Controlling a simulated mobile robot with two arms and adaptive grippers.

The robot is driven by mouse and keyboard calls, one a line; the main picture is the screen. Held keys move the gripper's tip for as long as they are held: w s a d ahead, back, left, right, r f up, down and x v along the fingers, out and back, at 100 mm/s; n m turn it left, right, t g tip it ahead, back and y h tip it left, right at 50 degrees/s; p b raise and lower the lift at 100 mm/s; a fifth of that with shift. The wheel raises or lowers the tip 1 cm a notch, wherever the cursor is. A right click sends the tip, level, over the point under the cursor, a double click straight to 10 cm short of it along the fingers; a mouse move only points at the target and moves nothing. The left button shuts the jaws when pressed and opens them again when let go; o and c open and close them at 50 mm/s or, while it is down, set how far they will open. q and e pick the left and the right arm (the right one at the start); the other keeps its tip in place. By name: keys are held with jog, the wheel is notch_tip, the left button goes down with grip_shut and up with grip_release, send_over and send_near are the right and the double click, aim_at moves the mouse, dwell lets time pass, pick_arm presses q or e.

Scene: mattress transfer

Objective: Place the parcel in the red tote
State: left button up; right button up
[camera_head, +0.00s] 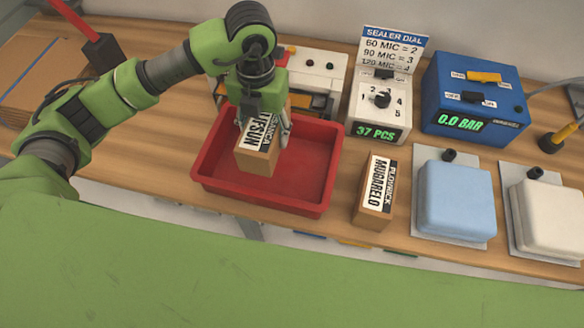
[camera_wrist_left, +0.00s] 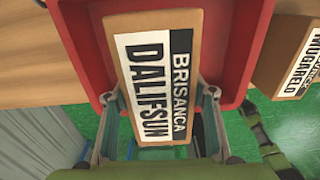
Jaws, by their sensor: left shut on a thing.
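The brown box-shaped parcel (camera_head: 258,162), with a white and black label reading BRISANCA DALIFSUN, is upright in my left gripper (camera_head: 264,126). The gripper is shut on it, with one finger on each side. In the head view the parcel is over the left part of the red tote (camera_head: 322,165); I cannot tell whether its bottom touches the tote floor. In the left wrist view the parcel (camera_wrist_left: 155,65) sits between the fingers, with the tote's red wall (camera_wrist_left: 90,35) around it. My right gripper is not in view.
A second brown parcel (camera_head: 374,192), labelled PLOVRICK MUGARELO, stands right of the tote. Behind are a white dial box (camera_head: 378,108) reading 37 PCS and a blue box (camera_head: 470,100) reading 0.0 BAR. A light blue pad (camera_head: 455,200) and cream pad (camera_head: 550,218) lie at right.

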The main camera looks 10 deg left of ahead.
pick_arm(q)
jog(key=f, duration=0.2)
jog(key=f+p, duration=0.1)
jog(key=f, duration=0.3)
jog(key=shift+w+d+p, duration=0.1)
jog(key=shift+d+p, duration=0.25)
jog(key=shift+p, duration=0.05)
notch_tip(320, 180, down, 3)
jog(key=shift+d+f+p, duration=0.1)
jog(key=shift+f+p, duration=0.1)
jog(key=shift+p, duration=0.3)
jog(key=shift+f, duration=0.4)
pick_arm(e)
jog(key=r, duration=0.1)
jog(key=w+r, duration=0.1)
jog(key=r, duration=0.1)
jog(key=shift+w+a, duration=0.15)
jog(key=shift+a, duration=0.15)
pick_arm(q)
jog(key=shift+f, duration=0.2)
jog(key=o, duration=1.5)
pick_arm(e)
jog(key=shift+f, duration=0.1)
pick_arm(q)
jog(key=shift+r, duration=0.1)
